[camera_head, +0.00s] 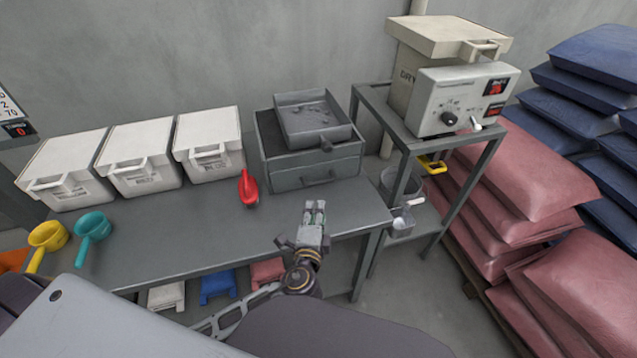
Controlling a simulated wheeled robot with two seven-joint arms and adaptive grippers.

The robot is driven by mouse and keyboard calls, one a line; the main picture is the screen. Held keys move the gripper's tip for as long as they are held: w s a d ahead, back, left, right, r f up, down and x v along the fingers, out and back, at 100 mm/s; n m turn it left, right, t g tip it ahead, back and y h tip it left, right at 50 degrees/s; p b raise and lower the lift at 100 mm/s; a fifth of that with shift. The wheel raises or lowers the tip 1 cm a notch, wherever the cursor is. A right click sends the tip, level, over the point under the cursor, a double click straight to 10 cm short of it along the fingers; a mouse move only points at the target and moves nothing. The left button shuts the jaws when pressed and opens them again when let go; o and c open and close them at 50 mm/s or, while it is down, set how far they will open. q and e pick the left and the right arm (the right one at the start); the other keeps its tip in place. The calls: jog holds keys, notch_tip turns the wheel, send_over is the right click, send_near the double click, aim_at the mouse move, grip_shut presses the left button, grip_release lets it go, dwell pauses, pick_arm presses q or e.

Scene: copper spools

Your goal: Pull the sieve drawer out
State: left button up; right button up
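The grey sieve box (262,150) stands at the back right of the grey workbench. Its drawer front (345,170) faces me and looks flush with the box, with a bar handle (320,181) low in the middle. A grey tray (312,120) with a short handle sits on top of the box. My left gripper (315,207) is over the bench's front part, in front of the drawer and apart from its handle. It points toward the box and appears empty. I cannot tell how far its fingers are apart. My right gripper is not in view.
A red scoop (248,188) lies left of the box. Several white lidded bins (208,146) line the bench's back left. Yellow (47,236) and teal (93,226) scoops lie at its left end. A dryer stand (446,160) is close at right. Bench before the drawer is clear.

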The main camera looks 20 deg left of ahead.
pick_arm(q)
jog(key=shift+w, duration=0.1)
dwell(0.4)
jog(key=shift+x, duration=6.8)
grip_shut()
